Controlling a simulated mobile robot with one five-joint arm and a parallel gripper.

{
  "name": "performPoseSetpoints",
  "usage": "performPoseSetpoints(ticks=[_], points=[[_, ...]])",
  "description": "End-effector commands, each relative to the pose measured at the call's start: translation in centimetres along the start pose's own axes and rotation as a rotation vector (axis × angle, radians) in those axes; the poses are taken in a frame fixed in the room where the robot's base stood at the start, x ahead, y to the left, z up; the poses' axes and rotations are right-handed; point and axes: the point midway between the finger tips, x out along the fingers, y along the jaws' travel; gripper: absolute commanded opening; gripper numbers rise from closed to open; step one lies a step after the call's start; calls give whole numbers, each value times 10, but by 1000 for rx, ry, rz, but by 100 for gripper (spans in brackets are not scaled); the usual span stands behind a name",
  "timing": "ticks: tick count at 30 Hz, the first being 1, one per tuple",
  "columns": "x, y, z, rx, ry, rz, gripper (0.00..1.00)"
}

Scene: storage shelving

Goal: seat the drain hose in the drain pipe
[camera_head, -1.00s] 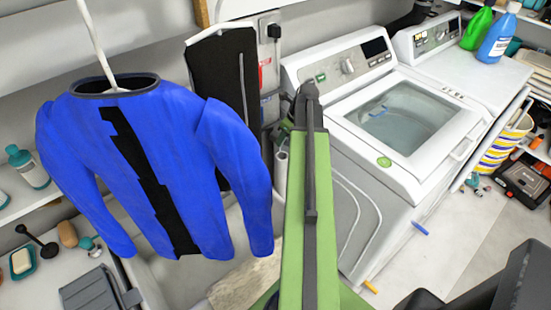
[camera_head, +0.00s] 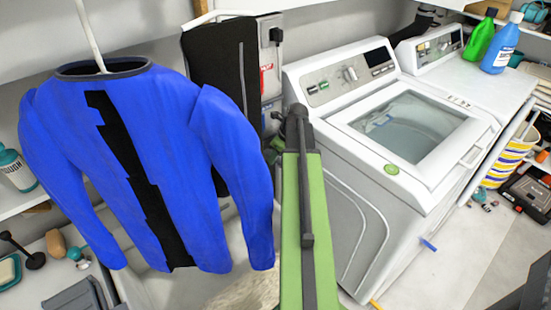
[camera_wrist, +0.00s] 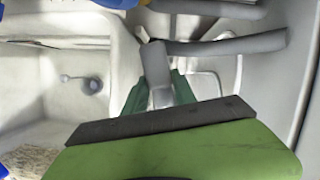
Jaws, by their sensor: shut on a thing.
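In the wrist view my gripper (camera_wrist: 160,96) has its green fingers closed on either side of a grey tube, the drain hose (camera_wrist: 155,63). A short straight length of it sticks out past the fingertips. A longer grey length (camera_wrist: 235,44) runs right from near that end; whether they join there is unclear. A paler piece lies between the fingers, lower down. I cannot clearly make out the drain pipe or whether the hose is in it. In the head view my own arm hides the gripper and hose.
A white washing machine (camera_head: 345,195) stands close on the right of my arm. A blue shirt (camera_head: 150,160) hangs on the left, beside a black garment (camera_head: 222,85). A white sink basin (camera_wrist: 35,85) lies left of the gripper. Open floor (camera_head: 440,275) is at front right.

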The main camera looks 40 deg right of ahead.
Motion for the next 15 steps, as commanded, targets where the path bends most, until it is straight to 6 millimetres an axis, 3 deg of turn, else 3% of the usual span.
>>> performPoseSetpoints(ticks=[1, 2, 6, 15], points=[[3, 0, -1, 0, 0, 0, 0], [2, 0, -1, 0, 0, 0, 35], [2, 0, -1, 0, 0, 0, 53], [1, 0, -1, 1, 0, 0, 54]])
